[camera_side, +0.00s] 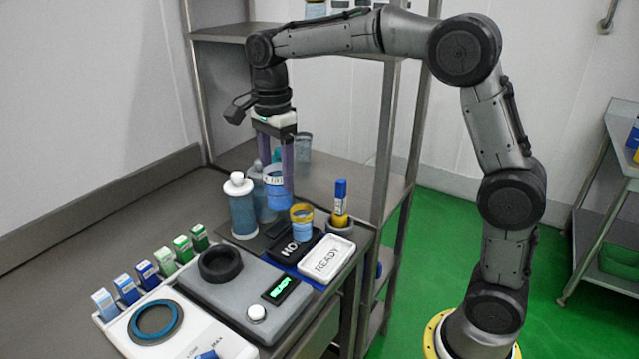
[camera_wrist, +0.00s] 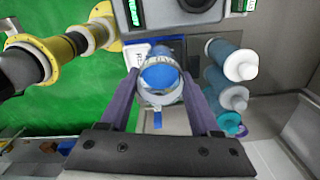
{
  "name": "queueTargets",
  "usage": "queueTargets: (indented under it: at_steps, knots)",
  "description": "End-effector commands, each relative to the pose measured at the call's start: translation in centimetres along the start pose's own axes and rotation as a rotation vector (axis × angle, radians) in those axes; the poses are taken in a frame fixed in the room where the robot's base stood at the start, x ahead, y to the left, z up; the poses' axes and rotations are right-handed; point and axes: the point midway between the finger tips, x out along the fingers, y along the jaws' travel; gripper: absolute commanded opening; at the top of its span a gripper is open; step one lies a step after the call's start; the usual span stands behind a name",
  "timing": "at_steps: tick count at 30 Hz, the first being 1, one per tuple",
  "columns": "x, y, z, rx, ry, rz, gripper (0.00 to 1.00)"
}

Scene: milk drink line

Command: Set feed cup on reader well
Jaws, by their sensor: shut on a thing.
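My gripper (camera_side: 277,178) is shut on a clear cup (camera_side: 278,194) with blue contents and a white lettered band. It holds the cup upright above the counter, behind and to the right of the grey reader. In the wrist view the cup (camera_wrist: 160,76) sits between the two purple fingers. The reader (camera_side: 205,290) has a raised black ring well (camera_side: 220,262), which looks empty, and a lit display (camera_side: 281,290) reading READY. The well also shows at the top edge of the wrist view (camera_wrist: 187,5). The cup is well apart from it.
White-capped bottles (camera_side: 242,208) stand left of the held cup. Several small boxes (camera_side: 145,272) line a white unit with a teal ring (camera_side: 155,321).

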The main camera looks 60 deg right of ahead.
Motion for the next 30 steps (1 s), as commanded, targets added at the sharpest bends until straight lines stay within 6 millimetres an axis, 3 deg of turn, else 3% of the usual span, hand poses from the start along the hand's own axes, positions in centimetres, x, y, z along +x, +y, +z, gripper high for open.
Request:
queueTargets:
  at_steps: [1,6,12,19,30]
  knots:
    - [0.2,-1.5,1.4,-0.028,0.000,0.000,0.00]
    - [1.7,-5.1,5.8,-0.116,0.000,0.002,0.00]
    - [4.7,-7.2,10.3,-0.189,0.000,0.001,0.00]
    - [6.8,-7.0,11.9,-0.219,0.000,-0.001,0.00]
    - [9.8,-6.9,12.0,-0.220,0.000,0.001,0.00]
